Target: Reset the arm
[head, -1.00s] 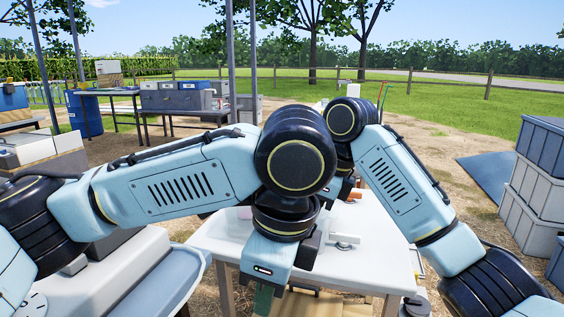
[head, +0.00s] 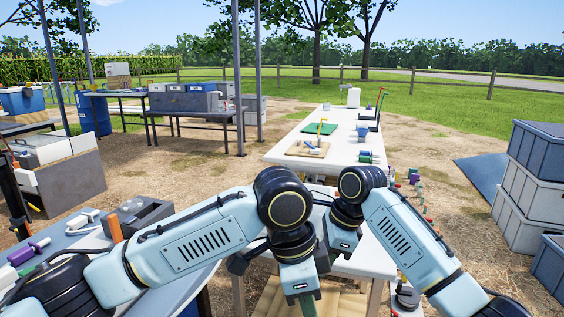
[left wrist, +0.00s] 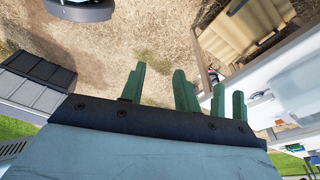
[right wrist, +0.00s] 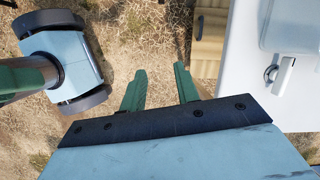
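My left gripper (left wrist: 158,88) shows its green fingers apart in the left wrist view, with nothing between them. My right gripper (right wrist: 160,85) also has its green fingers apart and empty in the right wrist view. In the head view both arms are bent inward, elbows out, with the forearms meeting low in the middle. The left hand there points down, with its green fingertips cut by the lower edge. The right hand is close beside it, partly hidden behind the left wrist joint, so I cannot tell whether they touch.
A long white table (head: 340,148) stretches ahead, with a green mat (head: 318,128), a small board (head: 308,149) and a blue cup (head: 363,133). A side table at left holds a grey tray (head: 150,215). Stacked grey crates (head: 535,185) stand at right. Below the hands is a wooden slatted surface (head: 275,300).

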